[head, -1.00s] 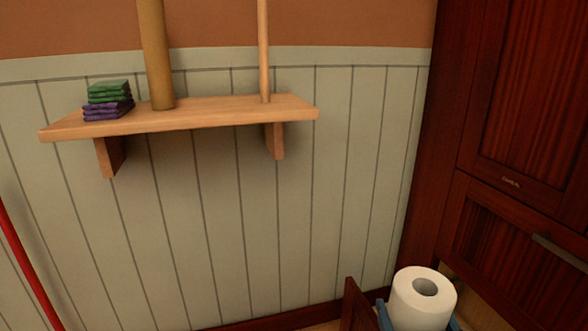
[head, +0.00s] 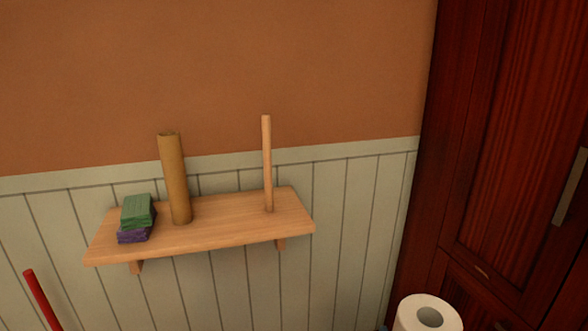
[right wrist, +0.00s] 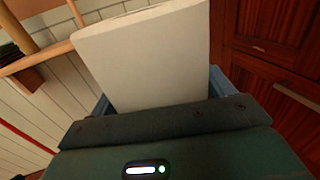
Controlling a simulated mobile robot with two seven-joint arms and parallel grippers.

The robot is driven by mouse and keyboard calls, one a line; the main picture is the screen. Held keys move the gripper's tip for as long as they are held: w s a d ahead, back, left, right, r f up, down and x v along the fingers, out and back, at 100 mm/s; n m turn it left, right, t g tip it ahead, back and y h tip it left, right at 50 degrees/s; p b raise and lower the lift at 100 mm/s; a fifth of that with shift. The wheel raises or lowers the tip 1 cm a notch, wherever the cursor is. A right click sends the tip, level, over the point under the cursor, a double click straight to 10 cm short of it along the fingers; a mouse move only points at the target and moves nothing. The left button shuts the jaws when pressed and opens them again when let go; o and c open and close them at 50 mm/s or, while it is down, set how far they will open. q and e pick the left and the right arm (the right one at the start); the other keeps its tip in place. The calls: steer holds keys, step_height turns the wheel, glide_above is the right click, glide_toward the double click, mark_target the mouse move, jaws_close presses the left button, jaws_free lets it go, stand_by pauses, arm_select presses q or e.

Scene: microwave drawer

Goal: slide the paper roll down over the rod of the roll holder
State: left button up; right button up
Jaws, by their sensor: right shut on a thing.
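The white paper roll (head: 428,314) is at the bottom right of the head view, its hole facing up and its lower part cut off by the picture edge. It fills the middle of the right wrist view (right wrist: 150,60). My right gripper (right wrist: 155,105) is shut on the roll, with blue fingers at its two sides. The thin wooden rod (head: 267,160) of the holder stands upright and bare on the wall shelf (head: 235,222). The roll is lower than the rod and to its right, apart from it. My left gripper is not in view.
A brown cardboard tube (head: 175,180) stands on the shelf left of the rod. Green and purple folded cloths or packets (head: 136,218) lie at the shelf's left end. A dark red wooden cabinet (head: 500,120) stands at the right. A red pole (head: 42,300) is at lower left.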

arm_select(q)
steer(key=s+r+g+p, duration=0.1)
steer(key=p, duration=0.2)
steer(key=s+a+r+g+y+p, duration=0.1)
steer(key=p, duration=0.2)
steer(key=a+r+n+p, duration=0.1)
steer(key=p, duration=0.3)
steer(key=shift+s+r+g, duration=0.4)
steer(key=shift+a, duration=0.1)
